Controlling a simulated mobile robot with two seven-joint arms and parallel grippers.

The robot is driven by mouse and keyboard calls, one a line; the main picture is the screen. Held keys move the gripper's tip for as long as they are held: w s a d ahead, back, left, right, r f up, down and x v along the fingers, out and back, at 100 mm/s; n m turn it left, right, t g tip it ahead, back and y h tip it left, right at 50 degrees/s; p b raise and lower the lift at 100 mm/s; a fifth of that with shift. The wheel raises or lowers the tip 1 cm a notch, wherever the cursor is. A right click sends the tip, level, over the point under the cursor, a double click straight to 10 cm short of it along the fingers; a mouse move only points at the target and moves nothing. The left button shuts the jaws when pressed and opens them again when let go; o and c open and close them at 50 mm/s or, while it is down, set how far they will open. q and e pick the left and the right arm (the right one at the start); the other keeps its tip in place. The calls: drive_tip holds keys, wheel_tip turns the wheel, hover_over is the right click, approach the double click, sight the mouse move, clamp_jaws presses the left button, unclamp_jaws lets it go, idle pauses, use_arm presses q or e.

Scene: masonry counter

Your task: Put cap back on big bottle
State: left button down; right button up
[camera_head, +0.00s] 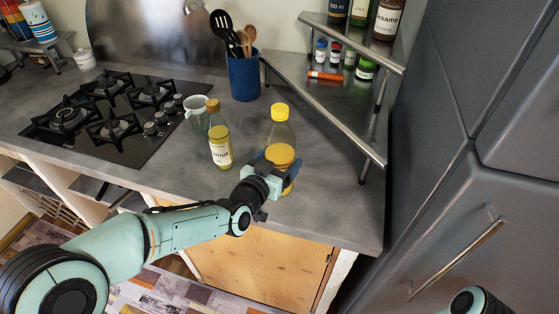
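The big bottle (280,135) is clear, with amber liquid in its lower part. It stands upright near the front edge of the counter. A yellow cap (280,111) sits on its top; I cannot tell whether it is screwed down. My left gripper (277,162) is at the lower half of the bottle, with a finger against each side. The gripper and wrist hide part of the bottle's base. Only a piece of my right arm shows at the bottom right corner; its gripper is out of view.
A blue utensil pot (243,76) is behind. A metal shelf (335,88) with small jars is at the right, beside a dark fridge (460,150). A gas hob (105,112) is at the left.

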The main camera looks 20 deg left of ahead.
use_arm(q)
unclamp_jaws()
drive_tip(key=shift+f, duration=0.15)
drive_tip(key=shift+r, duration=0.3)
drive_tip(key=v, duration=1.2)
drive_tip(key=shift+f+b, duration=0.2)
drive_tip(key=shift+b, duration=0.2)
drive_tip(key=shift+a, duration=0.1)
